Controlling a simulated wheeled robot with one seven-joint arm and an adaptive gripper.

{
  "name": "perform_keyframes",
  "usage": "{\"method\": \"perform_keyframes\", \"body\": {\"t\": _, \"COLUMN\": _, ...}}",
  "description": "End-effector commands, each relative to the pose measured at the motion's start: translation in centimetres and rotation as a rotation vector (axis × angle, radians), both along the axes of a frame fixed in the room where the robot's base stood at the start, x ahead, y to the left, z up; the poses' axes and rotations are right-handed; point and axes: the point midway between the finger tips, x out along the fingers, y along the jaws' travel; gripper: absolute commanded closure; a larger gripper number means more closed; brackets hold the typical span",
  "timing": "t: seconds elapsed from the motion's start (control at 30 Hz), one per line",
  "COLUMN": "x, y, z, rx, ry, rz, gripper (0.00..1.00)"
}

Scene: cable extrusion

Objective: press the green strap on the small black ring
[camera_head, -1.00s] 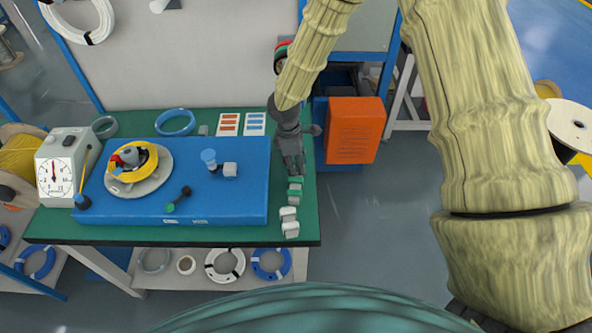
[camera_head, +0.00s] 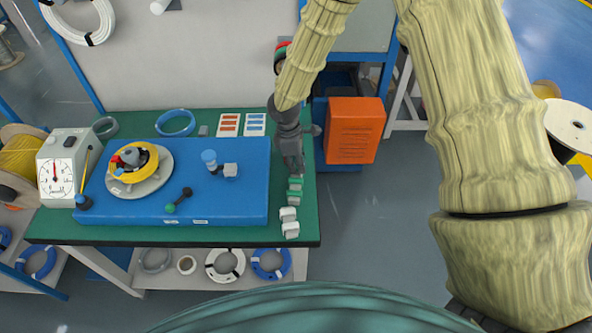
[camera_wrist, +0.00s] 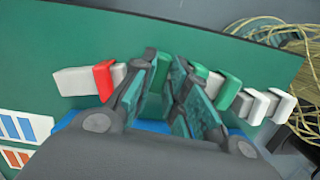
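A row of small straps lies along the right edge of the green table; two green straps show in the head view (camera_head: 295,185), just in front of my gripper (camera_head: 293,165). In the wrist view, my gripper (camera_wrist: 166,75) is low over the row with a narrow gap between its fingers, so it looks open. A green strap (camera_wrist: 228,92) lies right of the fingers, and green also shows behind the fingertips. Whether anything is between the pads is unclear. A small dark ring (camera_head: 104,127) lies at the table's back left.
A blue board (camera_head: 140,208) fills most of the table (camera_head: 50,228) and carries a round plate with a yellow coil (camera_head: 147,172). A blue ring (camera_head: 175,123) lies behind it. White straps (camera_head: 289,222) and a red strap (camera_wrist: 103,80) share the row. An orange box (camera_head: 353,130) stands right.

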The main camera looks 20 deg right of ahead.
Motion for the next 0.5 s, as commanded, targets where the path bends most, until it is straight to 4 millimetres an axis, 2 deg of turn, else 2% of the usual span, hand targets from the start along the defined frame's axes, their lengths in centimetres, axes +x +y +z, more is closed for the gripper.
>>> {"method": "perform_keyframes", "body": {"t": 0.27, "x": 0.0, "y": 0.0, "z": 0.3, "rx": 0.0, "ry": 0.0, "rz": 0.0, "gripper": 0.98}}
{"method": "perform_keyframes", "body": {"t": 0.5, "x": 0.0, "y": 0.0, "z": 1.7, "rx": 0.0, "ry": 0.0, "rz": -0.001, "gripper": 0.98}}
